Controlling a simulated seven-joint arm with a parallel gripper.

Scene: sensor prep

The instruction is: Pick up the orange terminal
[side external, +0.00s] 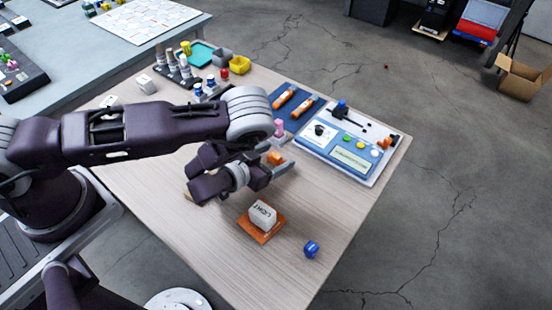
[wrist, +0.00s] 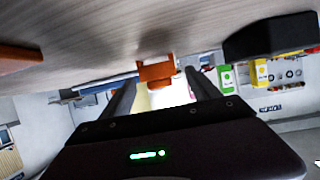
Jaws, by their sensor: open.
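An orange block (side external: 274,157), which looks like the orange terminal, sits on the wooden table close to my gripper (side external: 281,162). In the wrist view the orange block (wrist: 157,71) shows between and just beyond the two dark fingers of my gripper (wrist: 160,84). The fingers are apart with a gap between them, and nothing is clamped. I cannot tell whether a finger touches the block. Part of the block is hidden by the gripper in the side view. Another small orange piece (side external: 384,142) is on the right side of the control panel (side external: 310,146).
A pink piece (side external: 278,128) stands just behind the gripper. A white block marked LIGHT (side external: 263,214) rests on an orange tile (side external: 246,230) in front, with a blue piece (side external: 311,249) to its right. A dark blue tray (side external: 282,116) lies behind. The table's front is mostly clear.

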